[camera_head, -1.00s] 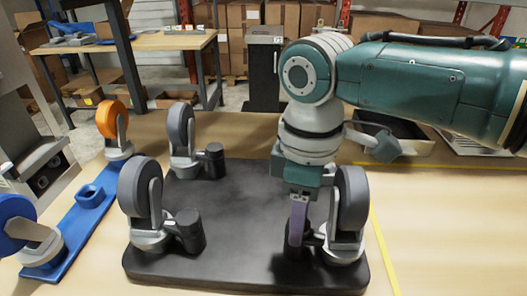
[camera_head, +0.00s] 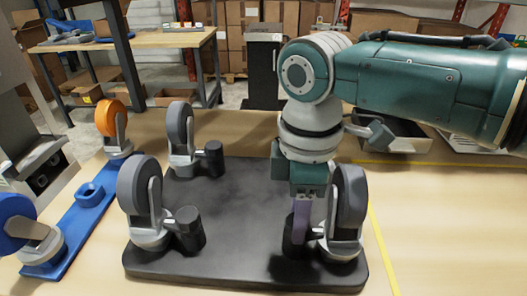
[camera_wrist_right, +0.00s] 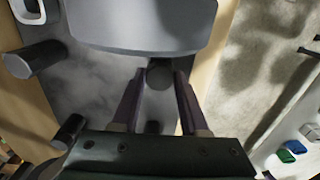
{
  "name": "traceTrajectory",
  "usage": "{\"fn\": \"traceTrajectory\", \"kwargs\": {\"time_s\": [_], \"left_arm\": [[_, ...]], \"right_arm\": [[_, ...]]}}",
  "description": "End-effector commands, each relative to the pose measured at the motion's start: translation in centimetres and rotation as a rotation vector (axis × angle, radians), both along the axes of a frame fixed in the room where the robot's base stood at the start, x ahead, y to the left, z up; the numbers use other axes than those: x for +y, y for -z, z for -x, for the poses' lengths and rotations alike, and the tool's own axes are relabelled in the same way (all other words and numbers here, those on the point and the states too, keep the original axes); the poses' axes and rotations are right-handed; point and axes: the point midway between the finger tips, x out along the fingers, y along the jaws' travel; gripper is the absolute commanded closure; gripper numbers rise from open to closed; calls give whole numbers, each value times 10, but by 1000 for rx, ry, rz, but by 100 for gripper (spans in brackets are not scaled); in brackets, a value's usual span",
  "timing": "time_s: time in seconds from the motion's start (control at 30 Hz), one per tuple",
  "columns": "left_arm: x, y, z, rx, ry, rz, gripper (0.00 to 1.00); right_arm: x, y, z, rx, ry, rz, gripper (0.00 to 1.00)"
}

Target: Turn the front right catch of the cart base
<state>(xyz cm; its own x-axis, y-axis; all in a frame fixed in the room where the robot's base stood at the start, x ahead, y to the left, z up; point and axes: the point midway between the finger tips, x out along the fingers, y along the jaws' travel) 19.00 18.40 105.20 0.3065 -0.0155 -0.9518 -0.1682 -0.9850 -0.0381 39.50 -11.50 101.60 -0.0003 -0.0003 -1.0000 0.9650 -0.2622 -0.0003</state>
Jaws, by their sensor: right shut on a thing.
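The cart base (camera_head: 235,215) is a black plate lying on the table, wheels up, with a grey caster near each corner. The front right caster (camera_head: 349,205) stands at the plate's near right corner. Its catch (camera_head: 288,237), a black upright knob on a lever, lies to the left of the wheel and is partly hidden by my finger. My right gripper (camera_head: 300,235) points down and is shut on this catch. In the right wrist view the dark knob (camera_wrist_right: 160,74) sits between the two purple fingers, below the grey wheel (camera_wrist_right: 140,22). My left gripper is not in view.
The front left caster (camera_head: 138,190) and the back casters stand clear of my gripper. A blue strip (camera_head: 72,220) with an orange wheel (camera_head: 112,122) and a blue wheel (camera_head: 22,222) lies to the left. A yellow line (camera_head: 383,245) runs along the right.

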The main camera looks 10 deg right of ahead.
Motion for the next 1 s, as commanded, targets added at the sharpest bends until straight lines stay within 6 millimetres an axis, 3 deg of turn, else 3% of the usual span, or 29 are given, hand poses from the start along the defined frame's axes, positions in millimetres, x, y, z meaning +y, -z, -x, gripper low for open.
{"fn": "traceTrajectory", "kwargs": {"time_s": [0.13, 0.43, 0.8, 1.0], "left_arm": [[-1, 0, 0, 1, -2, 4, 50], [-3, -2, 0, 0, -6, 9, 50], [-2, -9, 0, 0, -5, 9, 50], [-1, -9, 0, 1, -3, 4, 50]], "right_arm": [[1, -1, 0, -1, -4, -2, 44], [1, -5, 0, -1, -2, -2, 44], [1, -73, -1, -5, -4, -2, 44], [1, -96, 0, -1, -4, -2, 44]]}}
